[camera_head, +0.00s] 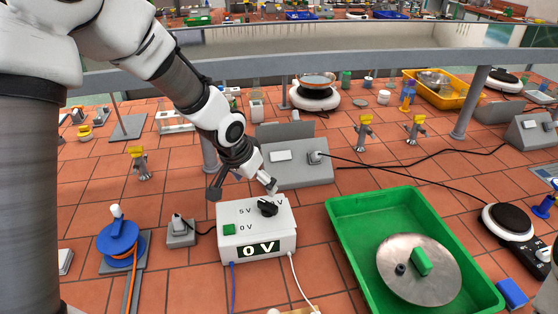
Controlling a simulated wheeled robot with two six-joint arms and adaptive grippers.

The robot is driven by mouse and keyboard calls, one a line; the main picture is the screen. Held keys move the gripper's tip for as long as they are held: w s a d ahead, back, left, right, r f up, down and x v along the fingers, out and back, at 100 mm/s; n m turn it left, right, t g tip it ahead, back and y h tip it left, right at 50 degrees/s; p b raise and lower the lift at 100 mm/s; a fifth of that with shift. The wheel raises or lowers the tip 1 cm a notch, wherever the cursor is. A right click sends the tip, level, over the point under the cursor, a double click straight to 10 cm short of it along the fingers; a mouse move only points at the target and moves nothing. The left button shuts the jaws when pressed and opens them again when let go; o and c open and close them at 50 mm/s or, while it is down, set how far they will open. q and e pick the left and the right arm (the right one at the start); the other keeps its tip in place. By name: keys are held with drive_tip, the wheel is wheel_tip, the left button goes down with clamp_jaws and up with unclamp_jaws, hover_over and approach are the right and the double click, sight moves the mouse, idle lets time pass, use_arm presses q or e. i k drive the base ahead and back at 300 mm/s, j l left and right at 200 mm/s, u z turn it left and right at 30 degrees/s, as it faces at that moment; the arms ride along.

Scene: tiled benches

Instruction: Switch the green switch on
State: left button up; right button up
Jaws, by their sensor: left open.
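The box has a black knob (267,207), voltage labels and a dark display (261,248) reading "0 V". My left gripper (243,190) is open, with its fingers spread just above and behind the top of the box. It appears empty. The green switch is in front of and below the fingers, with no visible contact. Whether a fingertip touches the box near the knob, I cannot tell. My right gripper is not in view.
A green tray (341,236) with a round metal lid (403,286) stands right of the box. A blue cable reel (119,243) and grey socket (180,232) are on the left. A grey socket panel (295,172) stands behind. Wires run from the box's front.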

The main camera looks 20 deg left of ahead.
sight(228, 229)
drive_tip(key=k, duration=1.5)
